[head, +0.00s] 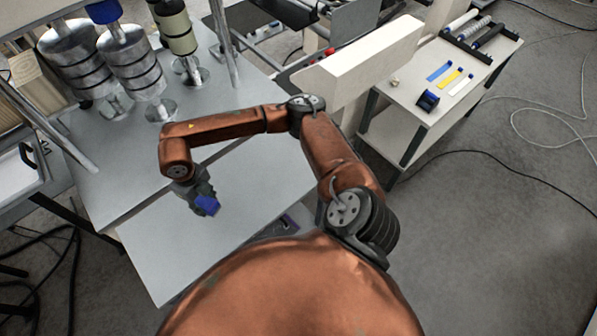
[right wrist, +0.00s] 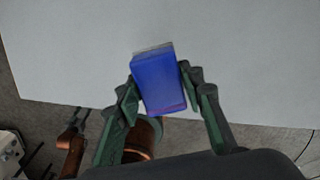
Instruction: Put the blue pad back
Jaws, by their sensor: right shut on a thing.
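The blue pad (head: 209,206) is a small block over the pale grey table top (head: 235,220), near its front left part. My right gripper (head: 203,197) is shut on it. In the right wrist view the pad (right wrist: 158,82) sits between the two green-and-dark fingers of the right gripper (right wrist: 159,90), touching both sides. A thin grey strip shows along its far edge. I cannot tell whether the pad touches the table top below. My left gripper does not show in the head view.
Metal rollers (head: 130,62) on stands fill the back left. A white side table (head: 400,105) at right holds blue, yellow and white strips (head: 452,77), a dark blue-black item (head: 428,100) and a roller rack (head: 472,32). A cream beam (head: 365,60) rises between the tables.

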